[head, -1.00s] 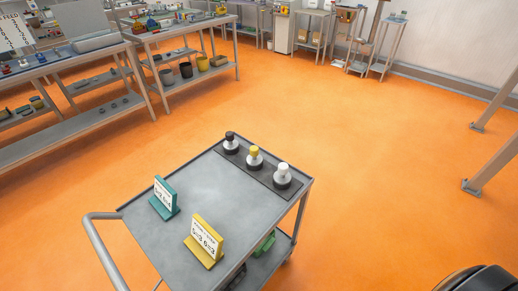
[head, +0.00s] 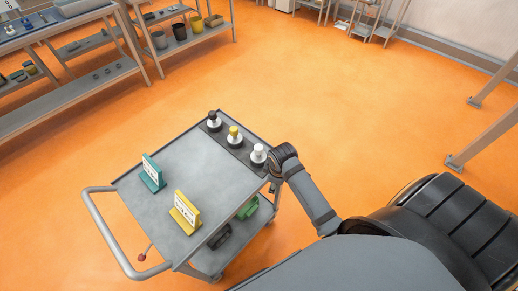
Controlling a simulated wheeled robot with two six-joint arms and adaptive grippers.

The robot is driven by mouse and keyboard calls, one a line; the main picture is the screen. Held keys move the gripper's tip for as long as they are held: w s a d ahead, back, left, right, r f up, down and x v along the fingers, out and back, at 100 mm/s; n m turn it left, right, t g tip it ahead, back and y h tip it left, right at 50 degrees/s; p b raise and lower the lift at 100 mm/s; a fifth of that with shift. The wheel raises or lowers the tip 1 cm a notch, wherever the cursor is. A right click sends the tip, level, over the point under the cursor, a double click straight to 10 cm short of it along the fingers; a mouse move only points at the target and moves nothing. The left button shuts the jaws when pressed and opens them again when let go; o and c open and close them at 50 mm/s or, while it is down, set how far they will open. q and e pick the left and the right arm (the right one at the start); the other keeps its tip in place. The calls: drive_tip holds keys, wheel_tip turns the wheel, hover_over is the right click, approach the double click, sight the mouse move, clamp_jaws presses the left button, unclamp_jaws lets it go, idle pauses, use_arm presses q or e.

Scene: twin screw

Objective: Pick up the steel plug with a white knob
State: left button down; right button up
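The steel plug with a white knob (head: 258,154) stands upright at the right end of a row of three plugs on the cart top. Beside it stand a plug with a yellow knob (head: 234,136) and one with a dark knob (head: 214,121). My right arm reaches in from the lower right. Its dark rounded joint shows just right of the white-knob plug, close to it in the picture; I cannot tell whether they touch. No fingers of my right gripper can be made out. My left gripper is out of view.
The plugs stand on a dark strip of the grey cart (head: 190,165). A teal sign (head: 153,174) and a yellow sign (head: 185,214) stand on its top. A green item (head: 247,208) lies on the lower shelf. Workbenches stand at the upper left; orange floor is open beyond.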

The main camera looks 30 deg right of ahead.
sight(259, 147)
drive_tip(key=w+r+n, duration=0.4)
drive_tip(key=n, duration=0.1)
drive_tip(key=w+r+n+g, duration=0.1)
drive_tip(key=w+r+n, duration=0.3)
drive_tip(key=w+r+n+g+p, duration=0.1)
drive_tip(key=w+r+n, duration=0.3)
drive_tip(key=n, duration=0.1)
drive_tip(key=shift+w+d+r+n+y, duration=0.1)
drive_tip(key=shift+w+r+n+y, duration=0.05)
drive_tip(key=shift+r+n+y, duration=0.2)
drive_tip(key=shift+w+r+n, duration=0.35)
drive_tip(key=shift+n, duration=0.2)
drive_tip(key=shift+s+f+b, duration=0.1)
drive_tip(key=shift+f+b, duration=0.35)
drive_tip(key=shift+b, duration=0.1)
wheel_tip(259, 147, down, 3)
drive_tip(key=b, duration=0.2)
drive_tip(key=shift+r+b, duration=0.1)
drive_tip(key=shift+b, duration=0.3)
drive_tip(key=shift+f+p, duration=0.5)
drive_tip(key=shift+f, duration=0.3)
drive_tip(key=shift+f+p, duration=0.3)
drive_tip(key=shift+f, duration=0.1)
wheel_tip(259, 147, down, 4)
drive_tip(key=shift+s+r+p, duration=0.1)
drive_tip(key=shift+p, duration=0.35)
drive_tip(key=shift+f, duration=0.3)
clamp_jaws()
